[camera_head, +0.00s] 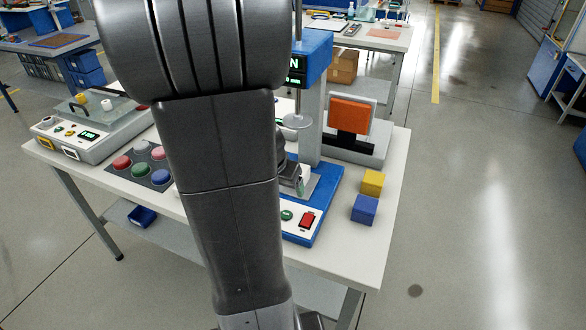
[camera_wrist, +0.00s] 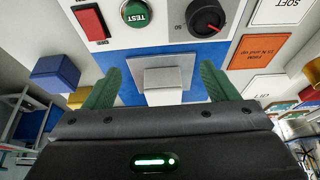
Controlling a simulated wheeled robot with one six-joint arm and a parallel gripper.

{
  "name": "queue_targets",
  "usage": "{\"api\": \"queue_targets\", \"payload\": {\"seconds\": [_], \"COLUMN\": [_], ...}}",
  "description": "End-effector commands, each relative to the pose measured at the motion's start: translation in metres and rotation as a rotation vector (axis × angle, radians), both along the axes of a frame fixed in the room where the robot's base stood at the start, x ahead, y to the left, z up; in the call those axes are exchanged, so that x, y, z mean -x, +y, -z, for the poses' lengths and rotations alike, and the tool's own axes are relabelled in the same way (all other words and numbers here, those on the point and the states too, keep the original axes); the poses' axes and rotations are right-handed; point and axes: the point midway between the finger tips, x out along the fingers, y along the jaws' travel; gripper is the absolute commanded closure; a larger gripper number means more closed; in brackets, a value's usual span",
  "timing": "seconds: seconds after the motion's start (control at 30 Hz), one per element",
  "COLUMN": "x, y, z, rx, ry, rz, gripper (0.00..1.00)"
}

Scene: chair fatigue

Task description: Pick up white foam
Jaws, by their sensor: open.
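A pale white-grey block, which looks like the white foam (camera_wrist: 166,78), sits on the blue base of the test press (camera_head: 327,205). In the wrist view it lies between and ahead of my two green fingertips, with a visible gap on each side. My gripper (camera_wrist: 160,88) is open and holds nothing. In the head view my gripper (camera_head: 300,183) is low over the press base, beside a pale surface. My arm hides much of the press there, so the foam's outline is not clear.
The press's round plate (camera_head: 296,122) hangs above the base near my gripper. A yellow cube (camera_head: 372,183) and a blue cube (camera_head: 364,209) stand right of the press. An orange pad (camera_head: 350,114) stands behind. Colored discs (camera_head: 141,170) lie on a dark mat at left.

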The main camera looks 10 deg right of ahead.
Motion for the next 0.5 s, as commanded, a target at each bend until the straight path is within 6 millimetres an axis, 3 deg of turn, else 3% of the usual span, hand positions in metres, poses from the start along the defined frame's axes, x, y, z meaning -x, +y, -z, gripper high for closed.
{"api": "queue_targets", "payload": {"seconds": [0.3,0.5], "x": [-0.037,-0.047], "y": [-0.026,-0.032], "z": [-0.002,-0.001], "rx": [0.0,0.0], "ry": [0.002,0.001], "rz": [0.002,-0.001], "gripper": [0.2,0.2]}}
